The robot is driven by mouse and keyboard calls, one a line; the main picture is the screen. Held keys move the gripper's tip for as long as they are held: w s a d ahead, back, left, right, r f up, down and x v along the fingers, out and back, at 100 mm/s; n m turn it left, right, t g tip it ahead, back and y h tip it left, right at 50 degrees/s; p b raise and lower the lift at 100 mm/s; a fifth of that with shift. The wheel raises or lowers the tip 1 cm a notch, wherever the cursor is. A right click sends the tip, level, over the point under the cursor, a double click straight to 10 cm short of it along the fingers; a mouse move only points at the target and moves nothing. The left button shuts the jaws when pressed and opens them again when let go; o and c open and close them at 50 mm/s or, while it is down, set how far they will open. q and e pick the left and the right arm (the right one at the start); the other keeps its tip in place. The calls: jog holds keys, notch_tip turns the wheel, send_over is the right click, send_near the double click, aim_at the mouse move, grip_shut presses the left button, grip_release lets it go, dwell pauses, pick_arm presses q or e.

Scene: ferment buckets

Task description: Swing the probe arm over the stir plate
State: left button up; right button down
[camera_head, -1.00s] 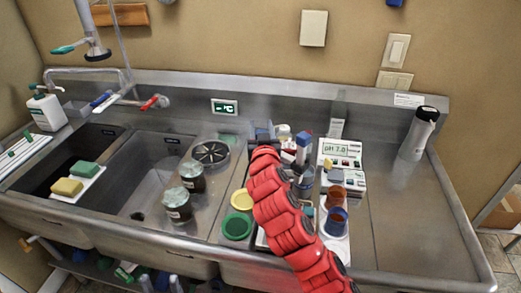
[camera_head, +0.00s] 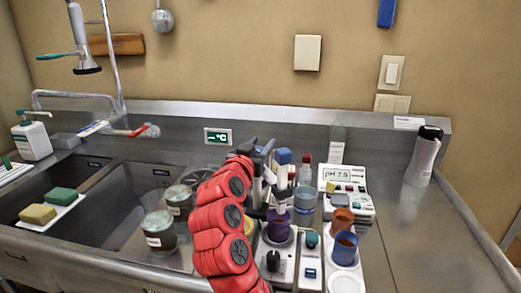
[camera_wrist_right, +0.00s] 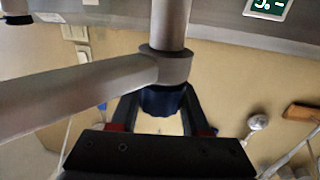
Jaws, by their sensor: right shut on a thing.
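The probe arm's grey bar (camera_wrist_right: 80,95) runs left from a collar on an upright post in the right wrist view. My right gripper (camera_wrist_right: 160,112) is shut on the dark blue knob (camera_wrist_right: 163,99) just below that collar. In the head view the right gripper (camera_head: 262,157) is small and partly hidden by my red arm. A blue-topped probe (camera_head: 283,156) stands just right of it. A white unit with a dark knob (camera_head: 287,262), which looks like the stir plate, is in front, with a purple cup (camera_head: 278,228) at its back. My left gripper is not in view.
A clear beaker (camera_head: 304,205), a pH meter (camera_head: 343,180), and brown (camera_head: 340,220) and blue (camera_head: 345,248) cups crowd the right side. Two dark jars (camera_head: 158,230) stand left of my arm.

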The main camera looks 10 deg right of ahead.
jog(key=shift+c, duration=1.8)
grip_release()
jog(key=v, duration=1.7)
jog(key=shift+a+b, duration=0.15)
jog(key=shift+b, duration=0.2)
jog(key=shift+s, duration=0.15)
